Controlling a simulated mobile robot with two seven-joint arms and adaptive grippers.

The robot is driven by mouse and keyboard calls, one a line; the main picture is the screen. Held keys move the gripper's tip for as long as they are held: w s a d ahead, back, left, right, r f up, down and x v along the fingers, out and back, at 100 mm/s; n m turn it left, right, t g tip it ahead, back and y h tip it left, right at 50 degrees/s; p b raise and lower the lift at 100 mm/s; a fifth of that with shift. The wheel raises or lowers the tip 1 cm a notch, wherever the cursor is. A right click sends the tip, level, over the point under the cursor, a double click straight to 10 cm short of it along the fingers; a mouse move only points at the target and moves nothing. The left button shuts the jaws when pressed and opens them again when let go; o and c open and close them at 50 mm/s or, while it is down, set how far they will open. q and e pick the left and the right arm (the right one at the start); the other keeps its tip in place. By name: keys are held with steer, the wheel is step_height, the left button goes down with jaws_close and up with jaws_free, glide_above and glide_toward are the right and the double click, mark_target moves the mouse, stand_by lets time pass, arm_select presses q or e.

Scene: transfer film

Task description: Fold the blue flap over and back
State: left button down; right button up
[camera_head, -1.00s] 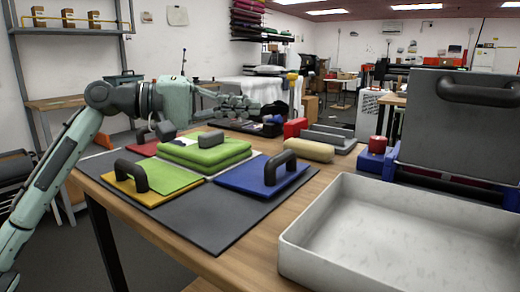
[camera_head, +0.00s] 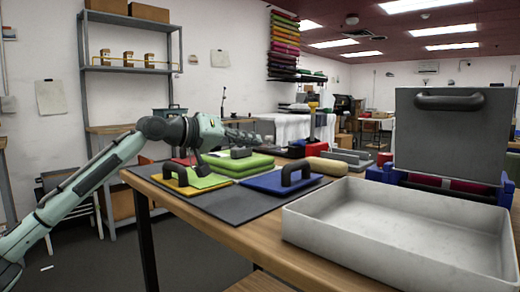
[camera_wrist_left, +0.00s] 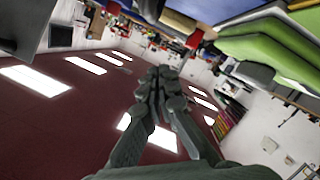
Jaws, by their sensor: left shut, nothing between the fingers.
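The blue flap (camera_head: 270,184) lies flat on the right part of a dark grey mat (camera_head: 222,204), with a dark arched handle (camera_head: 297,173) on it. Beside it to the left are a stacked green pad (camera_head: 236,164) and a yellow-edged green flap (camera_head: 190,181) with its own dark handle (camera_head: 175,173). My left gripper (camera_head: 266,139) is behind and above the green pad, apart from the blue flap and small in the head view. In the left wrist view its fingers (camera_wrist_left: 158,78) are together with nothing between them. My right gripper is in neither view.
A large white tray (camera_head: 300,236) fills the table's front right. Behind it stands a grey panel (camera_head: 452,140) with a dark handle. A tan roll (camera_head: 327,166) lies behind the blue flap. Wooden table (camera_head: 262,231) shows bare between mat and tray.

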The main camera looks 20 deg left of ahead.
mark_target(283, 171)
arm_select(q)
steer(key=w+d+f, duration=0.1)
steer(key=w+d, duration=0.1)
steer(key=w+d+f, duration=0.1)
steer(key=w, duration=0.1)
steer(key=w+d+f, duration=0.2)
steer(key=shift+w+d, duration=0.3)
steer(key=shift+s+d+f, duration=0.15)
steer(key=shift+d+f, duration=0.2)
steer(key=shift+f, duration=0.05)
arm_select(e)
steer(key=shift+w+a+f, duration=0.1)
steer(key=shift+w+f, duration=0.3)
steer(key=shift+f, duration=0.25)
